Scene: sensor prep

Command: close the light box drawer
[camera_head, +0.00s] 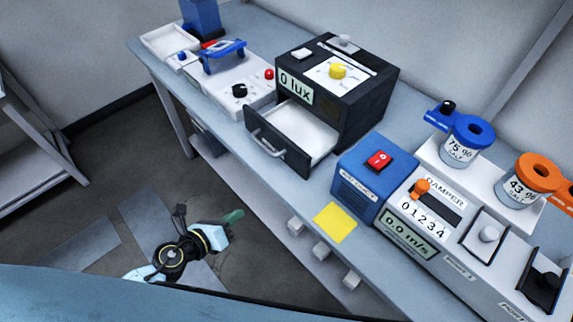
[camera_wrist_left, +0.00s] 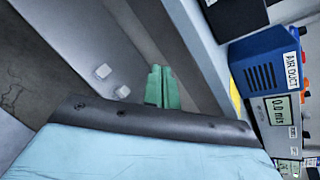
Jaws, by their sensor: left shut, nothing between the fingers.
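The light box (camera_head: 362,100) is a black box with a "0 lux" display and a yellow knob, standing on the bench. Its drawer (camera_head: 305,130) is pulled out toward the front left and shows a white inside. The drawer handle (camera_head: 266,143) is a grey bar on the black front. My left gripper (camera_head: 235,216) has green fingertips and is shut and empty. It is in front of the bench, below and apart from the drawer. Its green fingers also show in the left wrist view (camera_wrist_left: 161,88). My right gripper is not in view.
A blue air duct box (camera_head: 362,190) stands right of the drawer, with a yellow note (camera_head: 335,222) near the bench edge. A white device (camera_head: 232,85) with a blue handle stands to the left. White blocks (camera_head: 321,250) stick out below the bench front. The floor before the bench is clear.

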